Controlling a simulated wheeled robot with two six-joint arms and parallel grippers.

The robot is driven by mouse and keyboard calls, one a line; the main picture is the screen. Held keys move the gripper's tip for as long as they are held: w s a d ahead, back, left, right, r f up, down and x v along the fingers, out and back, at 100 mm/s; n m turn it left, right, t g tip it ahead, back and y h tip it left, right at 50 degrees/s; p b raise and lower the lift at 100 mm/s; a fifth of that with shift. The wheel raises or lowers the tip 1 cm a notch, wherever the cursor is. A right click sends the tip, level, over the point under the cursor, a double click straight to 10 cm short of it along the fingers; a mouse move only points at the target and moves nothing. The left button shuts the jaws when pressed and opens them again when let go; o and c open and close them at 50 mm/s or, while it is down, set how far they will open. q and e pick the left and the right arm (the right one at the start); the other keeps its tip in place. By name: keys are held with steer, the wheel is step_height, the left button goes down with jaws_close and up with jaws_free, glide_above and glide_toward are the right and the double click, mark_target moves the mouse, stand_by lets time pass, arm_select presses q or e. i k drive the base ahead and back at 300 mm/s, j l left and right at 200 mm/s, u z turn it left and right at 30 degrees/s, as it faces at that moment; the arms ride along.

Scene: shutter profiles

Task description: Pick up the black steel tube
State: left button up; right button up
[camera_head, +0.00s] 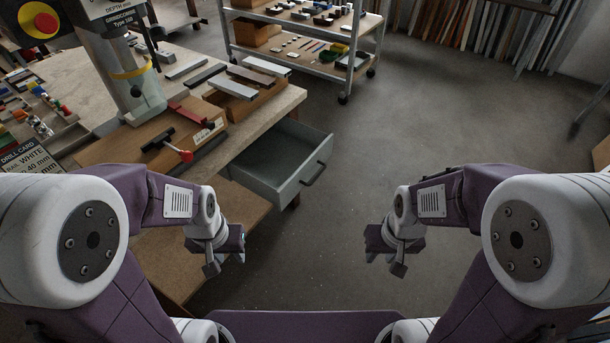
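Several bar-like profiles lie on the workbench at the upper left. One dark, nearly black bar (205,75) lies among them and looks most like the black steel tube; at this size I cannot tell whether it is hollow. A paler bar (186,68) lies to its left, and grey bars (232,88) rest on a wooden block to its right. My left gripper (212,268) hangs in front of the bench, well apart from the bars. My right gripper (398,268) hangs over the floor. Nothing shows in either gripper, and their finger gaps are not clear.
A drill press column (122,75) stands on the bench beside a wooden board with a red-tipped clamp (170,147). An open grey drawer (278,160) juts out from the bench. A shelf trolley (300,50) stands behind. The floor (430,110) at centre right is clear.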

mark_target(191, 83)
steer(key=i+l+z, duration=0.6)
steer(key=i+l, duration=0.15)
steer(key=i+l+z, duration=0.3)
steer(key=i, duration=0.15)
steer(key=i+z, duration=0.3)
steer(key=i, duration=0.15)
steer(key=i+u, duration=0.35)
steer(key=i, duration=0.2)
steer(key=i+l+u, duration=0.1)
steer(key=i+u, duration=0.2)
steer(key=i, duration=0.2)
steer(key=i+l+u, duration=0.35)
steer(key=i, duration=0.2)
steer(key=i+j+u, duration=0.25)
steer(key=u, duration=0.2)
steer(key=i+u, duration=1.1)
steer(key=u, duration=0.2)
steer(key=i+l+u, duration=0.25)
steer(key=u, duration=0.2)
steer(key=i+l+u, duration=0.3)
steer(key=u, duration=0.15)
steer(key=i+l+u, duration=0.15)
steer(key=u, duration=0.3)
steer(key=i+l+u, duration=0.3)
steer(key=u, duration=0.2)
steer(key=i+l+u, duration=0.25)
steer(key=u, duration=0.2)
steer(key=i+l+u, duration=0.1)
steer(key=l+u, duration=0.85)
steer(key=i+j, duration=0.05)
